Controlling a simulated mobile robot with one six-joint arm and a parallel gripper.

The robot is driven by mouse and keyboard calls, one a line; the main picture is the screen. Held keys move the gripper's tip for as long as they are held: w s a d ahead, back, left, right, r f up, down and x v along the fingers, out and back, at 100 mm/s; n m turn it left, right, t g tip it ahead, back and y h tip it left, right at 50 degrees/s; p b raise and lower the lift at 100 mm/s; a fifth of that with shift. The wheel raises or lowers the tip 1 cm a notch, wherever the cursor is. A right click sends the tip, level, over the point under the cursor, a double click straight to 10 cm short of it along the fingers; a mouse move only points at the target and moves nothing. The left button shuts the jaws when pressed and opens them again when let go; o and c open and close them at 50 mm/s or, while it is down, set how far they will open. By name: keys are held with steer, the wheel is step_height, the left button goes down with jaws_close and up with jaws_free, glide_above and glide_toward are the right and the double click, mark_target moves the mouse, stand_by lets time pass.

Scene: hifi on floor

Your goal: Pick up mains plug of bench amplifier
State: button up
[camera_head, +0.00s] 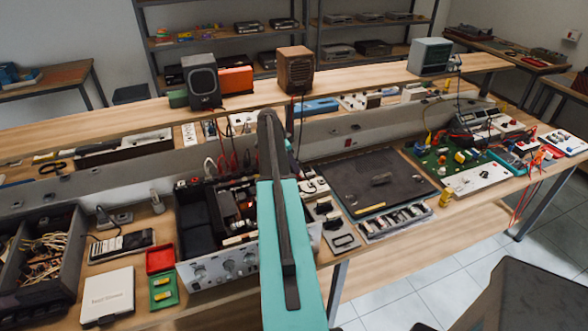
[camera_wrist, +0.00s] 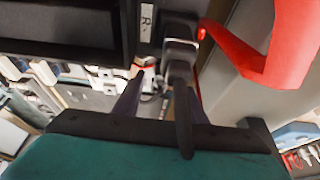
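The bench amplifier (camera_head: 222,268) stands open-topped on the bench, with a silver knobbed front. My teal arm rises in front of its right side in the head view and hides part of the bench; the gripper fingers cannot be made out there. In the wrist view, the two dark fingers of my gripper (camera_wrist: 160,85) stand apart, with a gap between them. A black plug-like piece with a dark strip (camera_wrist: 181,62) runs down by the right finger, over the teal body. I cannot tell whether it is the mains plug or whether it touches the finger.
A label marked R (camera_wrist: 147,22) and a thick red piece (camera_wrist: 285,45) are close in the wrist view. Two speakers (camera_head: 202,80) stand on the raised shelf. A black mat (camera_head: 370,180) lies right of my arm. A cable bin (camera_head: 38,262) stands at left.

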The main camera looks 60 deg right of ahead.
steer(key=shift+c, duration=0.5)
jaws_close()
steer(key=shift+r, duration=0.15)
step_height(320, 180, up, 28)
steer(key=b, duration=0.8)
steer(key=shift+f, duration=0.2)
stand_by(0.5)
